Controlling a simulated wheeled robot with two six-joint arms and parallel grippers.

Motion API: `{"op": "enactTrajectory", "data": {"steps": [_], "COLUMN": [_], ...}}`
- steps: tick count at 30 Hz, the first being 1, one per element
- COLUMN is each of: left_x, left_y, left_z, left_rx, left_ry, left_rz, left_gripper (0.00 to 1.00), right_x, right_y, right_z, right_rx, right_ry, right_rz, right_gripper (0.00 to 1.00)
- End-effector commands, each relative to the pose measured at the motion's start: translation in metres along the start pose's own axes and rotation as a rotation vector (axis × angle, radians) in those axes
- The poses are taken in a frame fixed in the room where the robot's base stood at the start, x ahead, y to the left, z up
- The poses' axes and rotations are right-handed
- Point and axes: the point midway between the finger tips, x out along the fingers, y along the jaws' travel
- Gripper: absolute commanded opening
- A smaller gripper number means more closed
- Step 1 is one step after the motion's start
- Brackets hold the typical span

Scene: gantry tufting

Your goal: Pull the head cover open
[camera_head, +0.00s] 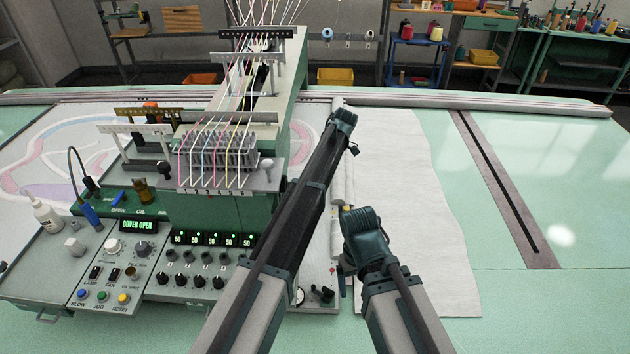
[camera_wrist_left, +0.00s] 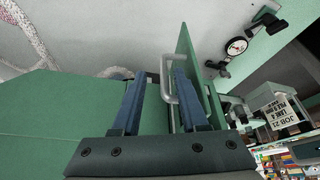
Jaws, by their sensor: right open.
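In the left wrist view, the head cover (camera_wrist_left: 187,42) is a green panel seen nearly edge-on, with a pale grey bar handle (camera_wrist_left: 163,72) on its left. My left gripper (camera_wrist_left: 155,80) has its two blue fingers apart. The handle lies between them, closer to the right finger; I cannot tell if they touch. In the head view, the cover and left fingers are hidden behind my left arm. The machine's display (camera_head: 138,225) reads "COVER OPEN". My right gripper (camera_head: 346,272) is small and partly hidden below its wrist, right of the machine, open and away from the cover.
The tufting head carries colored yarns over a comb block (camera_head: 222,150). A control panel (camera_head: 118,265) with knobs and buttons is at front left, with a white bottle (camera_head: 46,216) behind. Pale cloth (camera_head: 400,180) and the green table (camera_head: 560,180) are clear to the right.

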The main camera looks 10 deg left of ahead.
Motion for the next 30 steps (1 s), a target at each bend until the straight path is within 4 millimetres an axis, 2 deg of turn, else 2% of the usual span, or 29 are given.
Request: {"op": "enactTrajectory", "data": {"steps": [1, 21, 25, 30], "left_x": [-0.011, -0.115, -0.123, -0.124], "left_y": [0.001, 0.001, 0.0, 0.0], "left_z": [-0.005, 0.0, 0.001, 0.002], "left_rx": [-0.002, 0.001, 0.001, 0.001], "left_ry": [0.008, 0.003, 0.003, 0.002], "left_rz": [-0.001, 0.0, -0.001, -0.001], "left_gripper": [0.42, 0.42, 0.42, 0.42], "right_x": [-0.012, -0.105, -0.113, -0.113], "right_y": [0.001, 0.01, 0.01, 0.01], "right_z": [0.001, 0.007, 0.007, 0.007], "right_rx": [0.001, 0.004, 0.005, 0.006], "right_ry": [0.0, -0.003, -0.003, -0.004], "right_rz": [0.0, -0.002, -0.002, -0.002], "right_gripper": [0.91, 0.91, 0.91, 0.91]}}
